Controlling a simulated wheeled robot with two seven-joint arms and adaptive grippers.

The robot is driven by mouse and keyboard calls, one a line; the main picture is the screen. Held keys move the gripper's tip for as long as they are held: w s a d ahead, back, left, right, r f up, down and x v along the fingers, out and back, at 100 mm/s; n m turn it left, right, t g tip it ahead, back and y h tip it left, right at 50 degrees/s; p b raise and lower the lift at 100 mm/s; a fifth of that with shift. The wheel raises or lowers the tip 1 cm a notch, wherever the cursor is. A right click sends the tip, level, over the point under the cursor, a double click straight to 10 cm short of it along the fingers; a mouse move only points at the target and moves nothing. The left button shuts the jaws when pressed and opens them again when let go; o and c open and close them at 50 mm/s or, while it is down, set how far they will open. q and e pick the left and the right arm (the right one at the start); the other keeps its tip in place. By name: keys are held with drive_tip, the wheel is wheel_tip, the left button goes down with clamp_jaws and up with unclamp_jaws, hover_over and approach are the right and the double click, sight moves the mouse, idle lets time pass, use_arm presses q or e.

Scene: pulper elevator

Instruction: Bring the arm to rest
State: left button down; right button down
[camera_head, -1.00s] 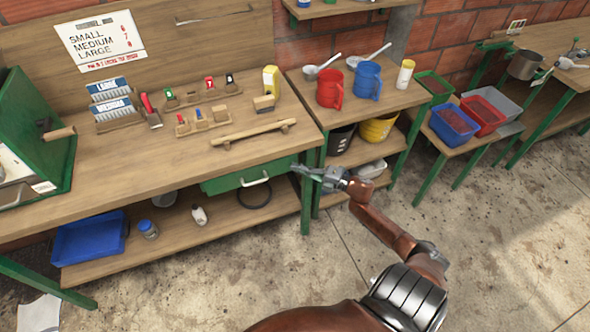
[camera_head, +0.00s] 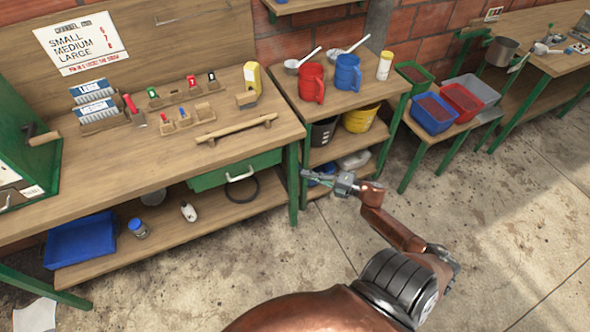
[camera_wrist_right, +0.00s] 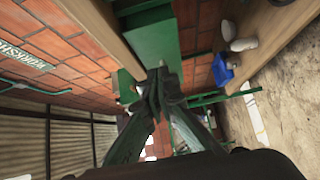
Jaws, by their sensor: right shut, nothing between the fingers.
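My right arm (camera_head: 395,232) reaches in from the bottom of the head view. Its gripper (camera_head: 312,176) is shut and empty. It is held in the air in front of the bench's right end, to the right of the green drawer (camera_head: 236,170) and apart from it in the picture. In the right wrist view the two fingers (camera_wrist_right: 158,82) come together at their tips with nothing between them. A green surface shows beyond them. My left arm and gripper are not in view.
The wooden workbench (camera_head: 225,142) carries small tools and racks. A side table (camera_head: 325,112) holds a red mug (camera_head: 311,82) and a blue mug (camera_head: 347,72). Coloured bins (camera_head: 433,113) stand further right. The concrete floor (camera_head: 480,215) at right is clear.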

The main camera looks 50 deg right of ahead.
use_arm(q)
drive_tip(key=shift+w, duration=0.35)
use_arm(e)
drive_tip(key=shift+s+d, duration=0.2)
drive_tip(key=shift+s, duration=0.35)
